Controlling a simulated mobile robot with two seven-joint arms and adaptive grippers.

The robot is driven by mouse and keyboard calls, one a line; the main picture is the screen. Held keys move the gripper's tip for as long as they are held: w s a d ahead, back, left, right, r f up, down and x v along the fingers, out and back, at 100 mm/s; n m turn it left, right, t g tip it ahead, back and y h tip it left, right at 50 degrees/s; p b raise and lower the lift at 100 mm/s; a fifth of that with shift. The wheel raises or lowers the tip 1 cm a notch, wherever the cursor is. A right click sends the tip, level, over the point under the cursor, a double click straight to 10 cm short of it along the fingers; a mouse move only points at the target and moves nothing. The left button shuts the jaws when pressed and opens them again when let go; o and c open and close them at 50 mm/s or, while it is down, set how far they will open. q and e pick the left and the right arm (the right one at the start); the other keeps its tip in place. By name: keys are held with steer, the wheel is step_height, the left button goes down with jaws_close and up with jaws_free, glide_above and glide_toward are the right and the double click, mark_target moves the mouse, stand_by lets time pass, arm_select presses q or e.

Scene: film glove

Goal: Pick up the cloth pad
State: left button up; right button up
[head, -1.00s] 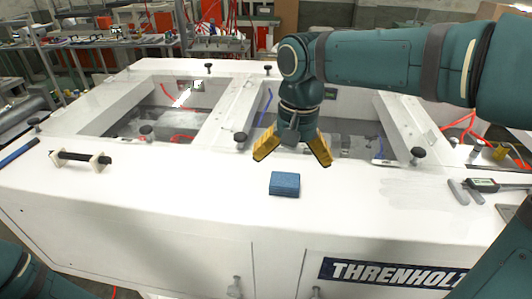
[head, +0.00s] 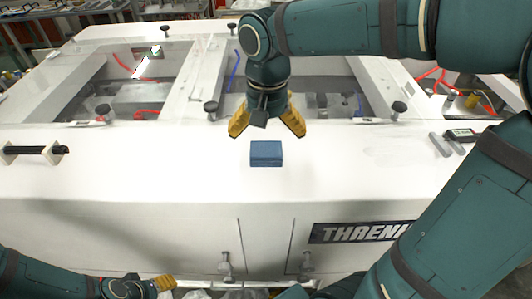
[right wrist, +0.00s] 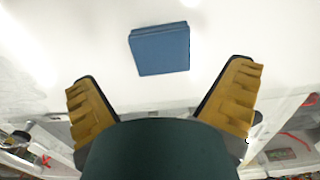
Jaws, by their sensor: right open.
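The cloth pad (head: 266,154) is a small blue block lying flat on the white top, near its front edge. It also shows in the right wrist view (right wrist: 160,49), beyond the fingertips. My right gripper (head: 268,132) is open and empty, with yellow fingers spread and pointing down, just behind the pad in the head view. In the right wrist view the fingers (right wrist: 163,80) are wide apart with nothing between them, and the pad is clear of both. My left gripper (head: 152,287) shows only partly at the bottom left, low in front of the bench; its jaw state is unclear.
The white bench (head: 150,185) has recessed openings behind the pad, with black knobs (head: 211,108) along their rims. The top around the pad is clear.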

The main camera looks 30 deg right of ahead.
mark_target(266, 148)
step_height(266, 148, down, 5)
steer(key=shift+w+f, duration=0.1)
steer(key=shift+w, duration=0.05)
steer(key=c, duration=1)
step_height(266, 148, up, 10)
steer(key=shift+r+p, duration=0.1)
steer(key=shift+p, duration=0.3)
